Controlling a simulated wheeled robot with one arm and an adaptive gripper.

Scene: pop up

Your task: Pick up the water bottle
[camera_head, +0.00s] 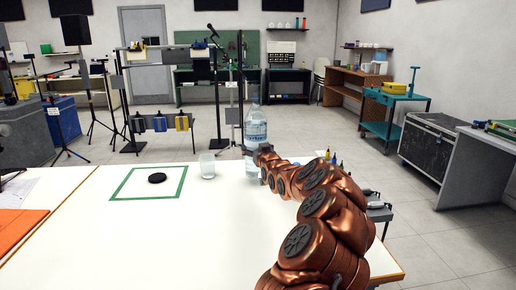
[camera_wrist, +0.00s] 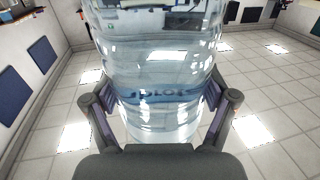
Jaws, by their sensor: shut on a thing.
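The water bottle (camera_head: 256,127) is clear plastic with a blue-and-white label and looks upright at the far edge of the white table. In the wrist view the bottle (camera_wrist: 158,75) fills the middle, between the two fingers of my gripper (camera_wrist: 160,112). The fingers are shut on its sides. In the head view my gripper (camera_head: 262,152) is at the bottle's lower part, partly hidden by my copper-coloured arm. The bottle's base is partly hidden there, so I cannot tell whether it touches the table.
An orange sheet (camera_head: 20,232) lies at the left. The table's front middle is clear.

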